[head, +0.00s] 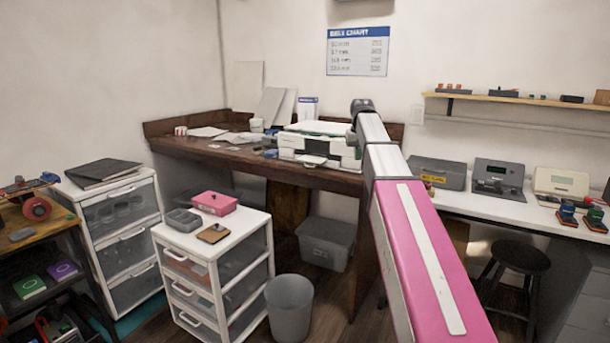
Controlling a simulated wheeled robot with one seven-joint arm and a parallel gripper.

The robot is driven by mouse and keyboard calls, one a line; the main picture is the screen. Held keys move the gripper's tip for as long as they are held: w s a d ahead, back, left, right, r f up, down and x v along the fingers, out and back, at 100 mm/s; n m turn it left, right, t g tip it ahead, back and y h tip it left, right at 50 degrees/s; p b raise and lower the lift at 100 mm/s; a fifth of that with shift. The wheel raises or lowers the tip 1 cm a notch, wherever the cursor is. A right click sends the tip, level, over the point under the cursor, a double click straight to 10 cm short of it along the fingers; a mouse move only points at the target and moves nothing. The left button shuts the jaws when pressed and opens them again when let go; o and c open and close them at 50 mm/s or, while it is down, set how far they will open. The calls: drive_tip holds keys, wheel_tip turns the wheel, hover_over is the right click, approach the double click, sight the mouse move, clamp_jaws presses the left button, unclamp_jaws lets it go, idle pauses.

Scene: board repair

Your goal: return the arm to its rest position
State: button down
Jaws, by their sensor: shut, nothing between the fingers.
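My arm reaches from the lower right edge of the head view up to the middle, with a pink link, a white link and a dark joint at its far end. The far end stands in front of the dark wooden desk (215,153) and overlaps the right side of a white and green machine (312,143) on it. I cannot make out my gripper or its fingers in this view. Whether the arm touches anything cannot be told.
A white drawer unit (240,262) with a pink box (214,203) and a grey bin (289,308) stand left of my arm. A white bench (480,207) with several devices and a dark stool (520,257) are at right. A shelf (520,100) hangs above.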

drive_tip(key=s+f, duration=0.9)
drive_tip(key=f, duration=0.5)
drive_tip(key=s+f+g, duration=0.1)
drive_tip(key=s+f, duration=0.9)
drive_tip(key=f, duration=0.4)
drive_tip(key=s+f, duration=1)
drive_tip(key=f, duration=0.4)
drive_tip(key=shift+s+a, duration=0.25)
drive_tip(key=shift+a, duration=0.2)
